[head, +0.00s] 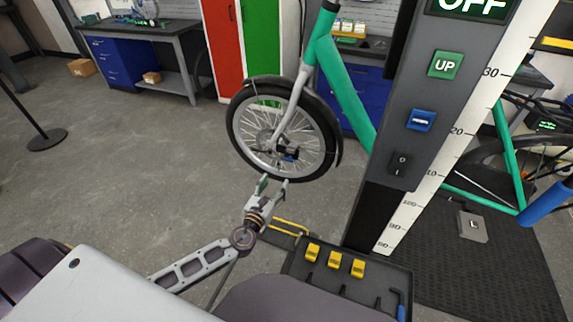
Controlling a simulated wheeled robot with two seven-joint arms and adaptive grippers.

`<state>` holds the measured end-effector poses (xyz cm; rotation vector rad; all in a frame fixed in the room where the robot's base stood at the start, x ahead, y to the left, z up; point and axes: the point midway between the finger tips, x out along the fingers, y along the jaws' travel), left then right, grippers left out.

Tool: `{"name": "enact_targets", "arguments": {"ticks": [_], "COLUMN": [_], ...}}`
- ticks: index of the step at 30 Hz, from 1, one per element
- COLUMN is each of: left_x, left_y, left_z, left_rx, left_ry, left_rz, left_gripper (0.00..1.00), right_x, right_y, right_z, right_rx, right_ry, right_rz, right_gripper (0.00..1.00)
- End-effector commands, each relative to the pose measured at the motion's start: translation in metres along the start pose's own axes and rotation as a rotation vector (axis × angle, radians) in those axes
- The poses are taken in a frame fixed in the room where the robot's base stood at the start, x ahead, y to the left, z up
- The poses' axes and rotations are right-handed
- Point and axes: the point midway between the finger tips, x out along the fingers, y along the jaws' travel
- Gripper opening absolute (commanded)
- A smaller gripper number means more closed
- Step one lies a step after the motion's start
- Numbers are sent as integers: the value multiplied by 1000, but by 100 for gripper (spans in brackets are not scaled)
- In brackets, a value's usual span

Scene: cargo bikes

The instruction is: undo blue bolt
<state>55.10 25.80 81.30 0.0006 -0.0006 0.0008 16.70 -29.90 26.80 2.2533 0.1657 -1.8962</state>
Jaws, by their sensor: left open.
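The bike's front wheel (244,140) hangs in the green frame's silver fork (291,118), under a black mudguard. A small blue part (289,157), which looks like the blue bolt, shows beside the dark hub at the fork's lower end. It is too small to make out in detail. My left gripper (274,182) is open and empty, just below the wheel, with its fingers pointing up towards the hub. A gap shows between the fingertips and the blue part. My right gripper is not in view.

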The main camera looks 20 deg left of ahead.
Motion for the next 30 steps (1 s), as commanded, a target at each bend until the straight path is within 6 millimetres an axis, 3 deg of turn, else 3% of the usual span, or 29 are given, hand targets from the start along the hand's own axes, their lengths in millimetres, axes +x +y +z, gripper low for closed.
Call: {"name": "enact_targets", "arguments": {"ticks": [30], "left_x": [85], "left_y": [0], "left_z": [0], "left_rx": [-1], "left_ry": [0], "left_rz": [0], "left_gripper": [57], "right_x": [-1], "right_y": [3], "right_z": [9], "right_rx": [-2], "right_ry": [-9], "right_rz": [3], "right_gripper": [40]}}
